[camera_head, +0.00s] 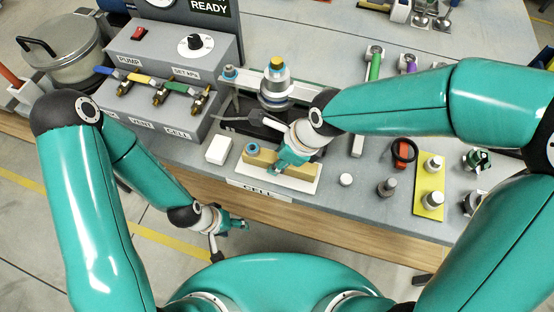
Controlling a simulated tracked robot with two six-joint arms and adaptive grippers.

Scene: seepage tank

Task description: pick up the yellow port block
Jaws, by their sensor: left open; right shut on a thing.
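The yellow port block (262,159) is a dull yellow bar with a blue-ringed fitting at its left end. It is at or just above a white plate (311,185) by the table's front edge, behind the CELL label; I cannot tell whether it touches the plate. My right gripper (285,163) comes down over the middle of the block and is shut on it, hiding part of it. My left gripper (238,223) is open and empty, low in front of the table edge, apart from the block.
A control box (165,52) with several valves stands at the back left. A cylindrical cell (277,88) stands behind my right gripper. A white box (218,150) is left of the block. A bright yellow plate (419,187) with fittings and several small parts lie to the right.

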